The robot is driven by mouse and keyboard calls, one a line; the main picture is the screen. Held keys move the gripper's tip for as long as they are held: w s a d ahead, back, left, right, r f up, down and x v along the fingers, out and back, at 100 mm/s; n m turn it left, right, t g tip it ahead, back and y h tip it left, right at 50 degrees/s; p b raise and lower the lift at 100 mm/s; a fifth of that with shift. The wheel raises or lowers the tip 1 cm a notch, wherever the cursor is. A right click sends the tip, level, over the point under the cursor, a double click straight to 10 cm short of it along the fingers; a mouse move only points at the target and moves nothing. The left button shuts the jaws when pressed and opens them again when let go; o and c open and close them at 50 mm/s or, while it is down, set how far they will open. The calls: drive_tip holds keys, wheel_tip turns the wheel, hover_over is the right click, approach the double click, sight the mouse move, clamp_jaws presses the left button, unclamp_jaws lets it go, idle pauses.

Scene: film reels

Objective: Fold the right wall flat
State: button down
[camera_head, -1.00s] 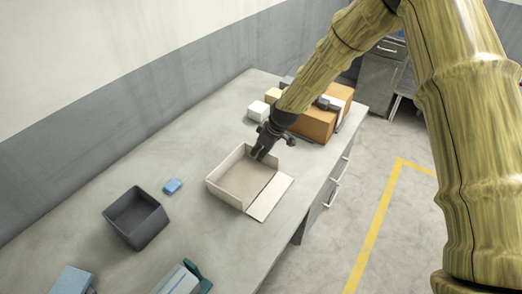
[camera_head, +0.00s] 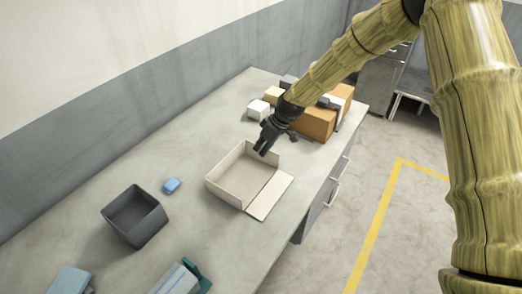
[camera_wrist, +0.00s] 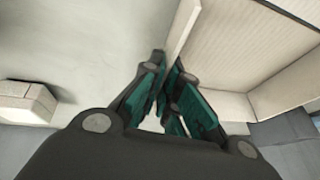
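A shallow cream box (camera_head: 240,178) sits on the grey bench, open at the top. Its near-right flap (camera_head: 270,196) lies flat on the bench. Its left, back and far-right walls stand; the far-right wall (camera_head: 272,157) is partly hidden behind my gripper (camera_head: 263,149). My fingertips point down at the top of that wall, by the far corner. In the wrist view my gripper (camera_wrist: 169,64) has its teal-padded fingers close together beside a standing wall (camera_wrist: 184,32). I cannot tell whether they touch or pinch it.
An orange-brown box (camera_head: 315,122) and small white (camera_head: 258,109) and yellow blocks stand just behind my gripper. A dark grey bin (camera_head: 135,217) and a blue block (camera_head: 171,185) are to the left.

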drive_tip(key=w+g+y+b, duration=0.1)
drive_tip(key=d+f+g+y+b, duration=0.1)
drive_tip(key=b, duration=0.1)
drive_tip(key=shift+w+d+f+m+g, duration=0.1)
drive_tip(key=shift+w+m+g, duration=0.3)
drive_tip(key=b, duration=0.1)
drive_tip(key=g+y+b, duration=0.1)
drive_tip(key=shift+w+d+f+g+b, duration=0.25)
drive_tip(key=shift+w+g+b, duration=0.05)
drive_tip(key=shift+w, duration=0.05)
drive_tip(key=shift+w+d+f+m+g+y+b, duration=0.15)
drive_tip(key=shift+w+m+g+y+b, duration=0.2)
drive_tip(key=shift+g+y+b, duration=0.35)
drive_tip(key=shift+s, duration=0.1)
drive_tip(key=c, duration=1.7)
unclamp_jaws()
drive_tip(key=v, duration=1.2)
drive_tip(key=shift+d, duration=0.1)
